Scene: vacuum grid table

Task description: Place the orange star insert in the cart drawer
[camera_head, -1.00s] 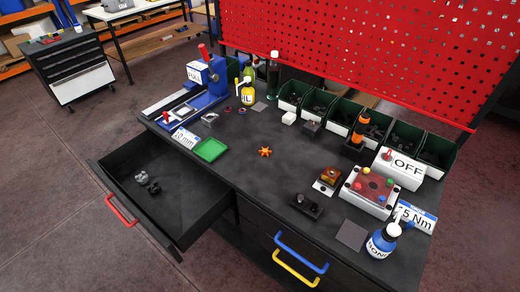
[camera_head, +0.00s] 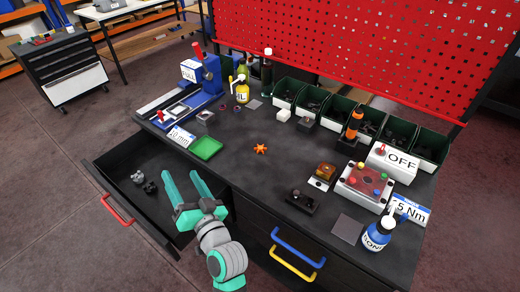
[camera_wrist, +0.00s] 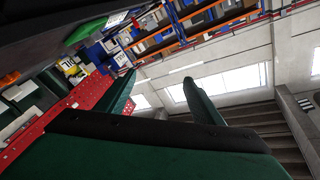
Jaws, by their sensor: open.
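The orange star insert (camera_head: 260,148) lies on the dark table top, near its middle. The cart drawer (camera_head: 172,226) with the red handle (camera_head: 117,211) is pulled out at the left and holds a few small grey and black parts (camera_head: 144,181). My gripper (camera_head: 183,175) is open and empty, over the right part of the drawer, left of and nearer than the star. In the wrist view my gripper (camera_wrist: 160,88) points up toward the ceiling with its fingers apart.
A green tray (camera_head: 206,148) sits on the table edge by the drawer. A blue press (camera_head: 203,80), bottles and green bins (camera_head: 328,109) line the back. A button box (camera_head: 365,186) and blue bottle (camera_head: 377,236) stand right. Table around the star is clear.

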